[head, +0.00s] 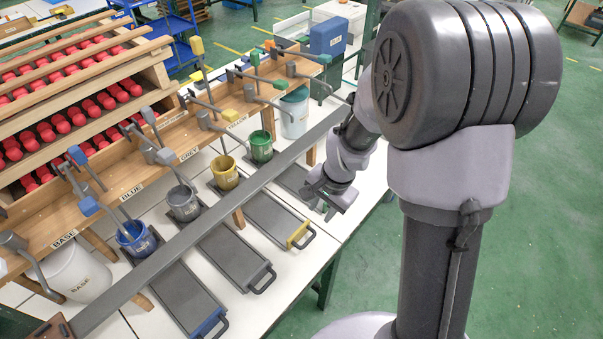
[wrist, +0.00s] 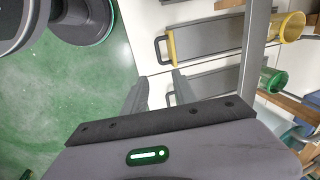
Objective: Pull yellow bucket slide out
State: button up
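The yellow bucket (head: 224,173) stands on the inner end of its slide, under the wooden rack. Its grey slide plate (head: 270,217) has a yellow front edge (head: 298,236) and a dark handle (head: 310,240) near the table's front edge. In the wrist view the slide (wrist: 208,38), its yellow edge (wrist: 171,46) and handle (wrist: 158,50) are at the upper middle. My gripper (head: 330,203) is above the green slide's front, behind and right of the yellow handle. In the wrist view its fingers (wrist: 160,78) are apart, with nothing between them, and the yellow handle is beyond the tips.
The green bucket (head: 260,147) and its slide (head: 292,178) are beside the yellow ones, partly behind my arm. The grey slide (head: 235,256) and blue slide (head: 180,295) are on the other side. A long grey bar (head: 215,215) crosses above the slides. Green floor lies beyond the table edge.

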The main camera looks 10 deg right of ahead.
aim_at(310, 239)
jog(key=f+b, duration=0.2)
jog(key=f, duration=0.4)
jog(key=w+a+f+b, duration=0.1)
jog(key=f+b, duration=0.2)
jog(key=f, duration=0.3)
jog(key=w+f+b, duration=0.1)
jog(key=f+b, duration=0.1)
jog(key=f, duration=0.4)
jog(key=shift+w+a+b, duration=0.25)
jog(key=shift+a+b, duration=0.15)
grip_shut()
